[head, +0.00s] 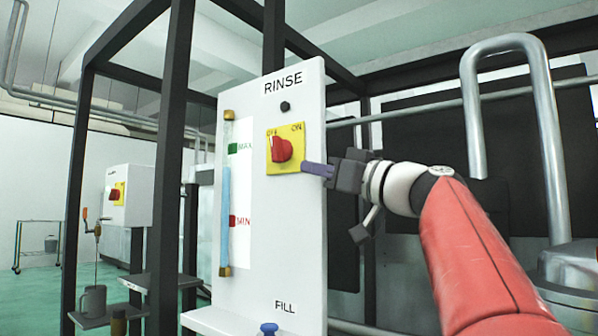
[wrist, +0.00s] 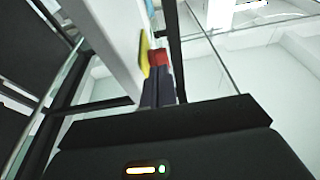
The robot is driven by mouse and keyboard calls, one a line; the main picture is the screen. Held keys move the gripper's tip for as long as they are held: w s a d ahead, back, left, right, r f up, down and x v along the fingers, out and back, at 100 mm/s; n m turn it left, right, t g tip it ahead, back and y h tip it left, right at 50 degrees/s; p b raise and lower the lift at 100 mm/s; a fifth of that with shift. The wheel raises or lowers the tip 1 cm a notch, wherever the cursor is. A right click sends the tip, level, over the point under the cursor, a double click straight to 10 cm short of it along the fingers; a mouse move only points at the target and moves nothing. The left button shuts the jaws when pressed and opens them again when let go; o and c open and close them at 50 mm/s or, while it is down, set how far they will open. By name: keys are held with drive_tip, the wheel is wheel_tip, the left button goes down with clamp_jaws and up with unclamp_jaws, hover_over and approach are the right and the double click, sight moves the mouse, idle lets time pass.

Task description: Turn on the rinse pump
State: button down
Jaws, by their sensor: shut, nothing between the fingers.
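The white panel marked RINSE (head: 300,230) carries a yellow plate (head: 272,166) with a red rotary knob (head: 282,149). The plate reads OFF at upper left, partly covered by the knob, and ON at upper right. The knob's ridge seems to lean up and left, toward OFF. My gripper (head: 306,169) is shut and empty, its tips just right of and slightly below the knob, by the plate's right edge. In the wrist view the shut fingers (wrist: 158,92) end close to the red knob (wrist: 161,57) beside the yellow plate (wrist: 144,52). I cannot tell whether they touch.
A small black button or lamp (head: 285,106) sits above the plate. A sight tube (head: 225,205) with MAX and MIN marks runs down the panel's left. A blue-topped fitting (head: 268,328) is under FILL. Dark frame posts (head: 173,150) stand left; a second white box (head: 128,195) is farther back.

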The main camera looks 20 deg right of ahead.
drive_tip(key=shift+v, duration=1.1)
drive_tip(key=shift+f, duration=0.1)
